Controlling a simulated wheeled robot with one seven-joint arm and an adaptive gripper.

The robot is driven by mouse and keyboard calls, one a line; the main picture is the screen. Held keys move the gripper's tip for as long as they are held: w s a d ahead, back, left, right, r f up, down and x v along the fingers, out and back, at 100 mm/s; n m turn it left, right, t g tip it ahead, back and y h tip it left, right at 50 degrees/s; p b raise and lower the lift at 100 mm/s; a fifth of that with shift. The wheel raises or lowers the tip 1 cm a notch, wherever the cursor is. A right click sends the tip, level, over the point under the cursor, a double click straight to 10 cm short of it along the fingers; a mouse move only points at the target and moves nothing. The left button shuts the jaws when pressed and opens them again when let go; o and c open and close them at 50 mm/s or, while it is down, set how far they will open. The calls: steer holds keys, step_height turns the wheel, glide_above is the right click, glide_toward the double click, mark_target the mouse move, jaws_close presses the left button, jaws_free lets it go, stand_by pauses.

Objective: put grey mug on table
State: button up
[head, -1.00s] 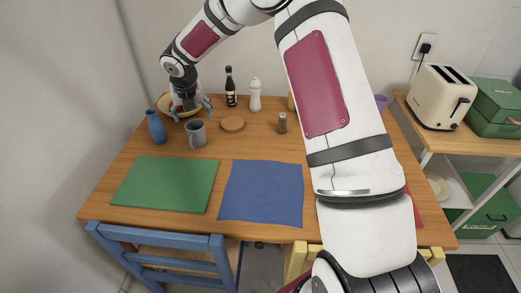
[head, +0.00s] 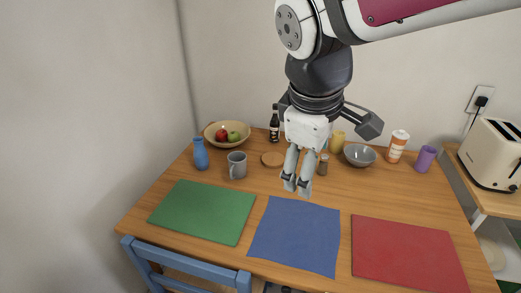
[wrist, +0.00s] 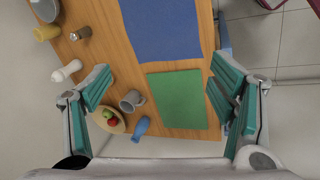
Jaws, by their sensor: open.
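The grey mug (head: 237,165) stands upright on the wooden table (head: 185,240), behind the green placemat (head: 203,211). In the wrist view the mug (wrist: 131,101) lies below, between the spread fingers, beside the fruit bowl and the blue vase. My gripper (head: 297,186) hangs above the table, fingers down, to the right of the mug in the head view. The wrist view shows my gripper (wrist: 162,86) wide open with nothing between its fingers, well apart from the mug.
A blue vase (head: 200,154) and a fruit bowl (head: 227,134) stand near the mug. Blue (head: 295,236) and red (head: 408,252) placemats lie clear in front.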

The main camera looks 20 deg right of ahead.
steer(key=s+a+f+m+y, duration=0.2)
steer(key=s+m, duration=0.5)
steer(key=s, duration=0.4)
steer(key=shift+s+a+f+m+y, duration=0.15)
steer(key=shift+a+m+y, duration=0.15)
steer(key=shift+m, duration=0.1)
